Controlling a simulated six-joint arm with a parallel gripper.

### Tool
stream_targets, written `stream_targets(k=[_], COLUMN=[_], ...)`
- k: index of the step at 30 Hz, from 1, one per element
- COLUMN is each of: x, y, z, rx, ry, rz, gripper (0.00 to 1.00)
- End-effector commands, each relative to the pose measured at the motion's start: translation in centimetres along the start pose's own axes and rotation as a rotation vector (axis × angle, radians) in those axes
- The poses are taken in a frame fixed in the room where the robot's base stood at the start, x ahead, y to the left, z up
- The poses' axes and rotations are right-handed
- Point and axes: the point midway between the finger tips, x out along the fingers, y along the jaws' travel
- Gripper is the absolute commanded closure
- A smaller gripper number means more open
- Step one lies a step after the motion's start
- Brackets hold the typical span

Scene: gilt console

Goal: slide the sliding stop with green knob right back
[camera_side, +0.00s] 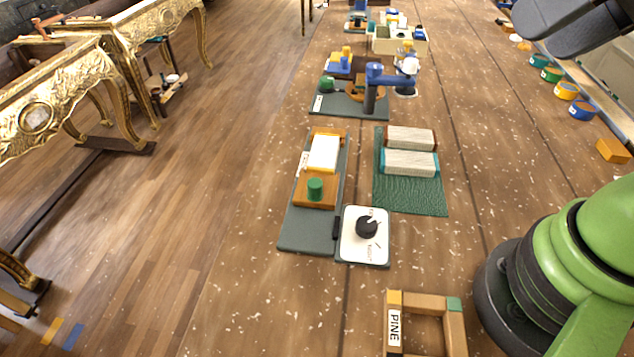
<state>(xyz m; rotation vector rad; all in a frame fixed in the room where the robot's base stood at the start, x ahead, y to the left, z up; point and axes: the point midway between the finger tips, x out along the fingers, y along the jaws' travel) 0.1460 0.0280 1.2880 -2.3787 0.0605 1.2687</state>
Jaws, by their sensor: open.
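The sliding stop (302,199) is a flat orange-brown wooden block with a green knob (315,189) upright on it. It sits about midway along a long grey base board (305,239). A white block (323,153) lies on the same board just beyond the stop, seemingly against it or very close. An orange-brown end piece (329,131) stands at the board's far end. The near part of the board is bare. Dark grey parts, apparently my gripper (585,28), show cut off at the top right, open, high and far from the stop. Its fingertips are not clearly visible.
A white panel with a black dial (367,228) adjoins the board's near right side. Two pale-topped blocks (409,162) lie on a green mat (424,198) to the right. A wooden PINE frame (426,300) is in front. A blue clamp fixture (371,90) stands behind.

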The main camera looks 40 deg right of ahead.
Motion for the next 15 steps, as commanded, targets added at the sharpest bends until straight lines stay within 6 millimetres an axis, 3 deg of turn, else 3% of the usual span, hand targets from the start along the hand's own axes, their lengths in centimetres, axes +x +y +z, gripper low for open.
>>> stream_targets(k=[5, 8, 15], x=[1.6, 3.8, 11.5], y=[-1.3, -2.6, -5.7], z=[-2.1, -3.9, -6.1], rx=[0.089, 0.177, 0.379], ry=[-0.085, -0.156, -0.29], rz=[0.034, 0.078, 0.226], gripper=[0.48, 0.48, 0.48])
